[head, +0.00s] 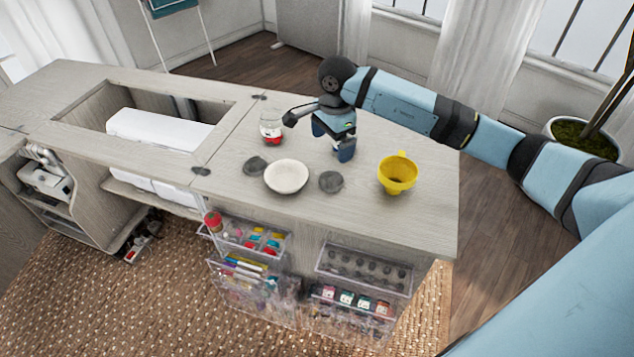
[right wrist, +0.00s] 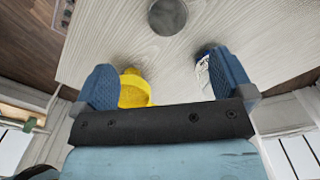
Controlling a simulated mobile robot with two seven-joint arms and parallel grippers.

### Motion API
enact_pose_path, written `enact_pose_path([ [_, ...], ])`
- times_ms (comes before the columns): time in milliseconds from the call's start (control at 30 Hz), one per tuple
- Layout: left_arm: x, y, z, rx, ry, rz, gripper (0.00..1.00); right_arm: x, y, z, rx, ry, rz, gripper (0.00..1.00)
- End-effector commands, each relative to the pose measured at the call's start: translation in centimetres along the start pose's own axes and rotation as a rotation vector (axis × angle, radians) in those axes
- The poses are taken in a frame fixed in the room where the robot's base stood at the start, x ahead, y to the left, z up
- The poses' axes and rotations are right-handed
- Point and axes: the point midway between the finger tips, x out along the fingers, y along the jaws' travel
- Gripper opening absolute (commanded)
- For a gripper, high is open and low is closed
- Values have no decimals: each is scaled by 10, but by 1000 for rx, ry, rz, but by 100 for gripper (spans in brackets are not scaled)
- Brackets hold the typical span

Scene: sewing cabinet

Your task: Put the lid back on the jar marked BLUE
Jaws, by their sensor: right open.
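A clear glass jar (head: 271,127) with red at its bottom stands on the cabinet top, left of my right gripper; its marking is too small to read. Two dark grey round discs, like lids, lie flat: one (head: 255,165) left of a white bowl, one (head: 331,181) right of it. The right disc also shows in the right wrist view (right wrist: 167,15). My right gripper (head: 334,142) is open and points down above the top. In the right wrist view, a small white and blue thing (right wrist: 202,74), perhaps a jar, is partly hidden by one finger (right wrist: 225,70).
The white bowl (head: 287,176) sits between the discs. A yellow funnel (head: 397,174) stands to the right, also in the right wrist view (right wrist: 133,91). The cabinet top (head: 425,215) has an open recess (head: 160,122) at left. Clear bins (head: 250,240) hang at the front.

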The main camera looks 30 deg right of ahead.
Motion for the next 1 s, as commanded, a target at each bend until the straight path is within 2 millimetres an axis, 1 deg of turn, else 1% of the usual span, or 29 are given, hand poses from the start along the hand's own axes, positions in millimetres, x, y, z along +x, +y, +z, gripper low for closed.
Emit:
enact_pose_path([
  [33,0,0,0,-1,3,1,43,-2,-1,-5,-1,20,-2,99],
  [100,0,1,-2,-2,5,1,43,-3,-2,-8,-2,34,-2,99],
  [367,0,1,0,-3,1,2,43,-3,-2,-7,-2,32,-1,99],
  [433,1,1,1,-3,-1,2,43,1,-2,-7,-1,31,0,99],
  [567,2,1,4,-2,-4,1,43,21,-1,-7,-1,29,3,99],
  [700,3,1,5,0,-4,1,43,49,-1,-8,0,29,3,99],
  [800,3,1,5,1,-4,1,43,66,-2,-8,0,27,1,99],
  [900,3,0,5,3,-2,1,43,78,-2,-9,0,29,1,99],
  [1000,2,0,4,6,0,1,43,82,-2,-9,-1,28,-1,99],
])
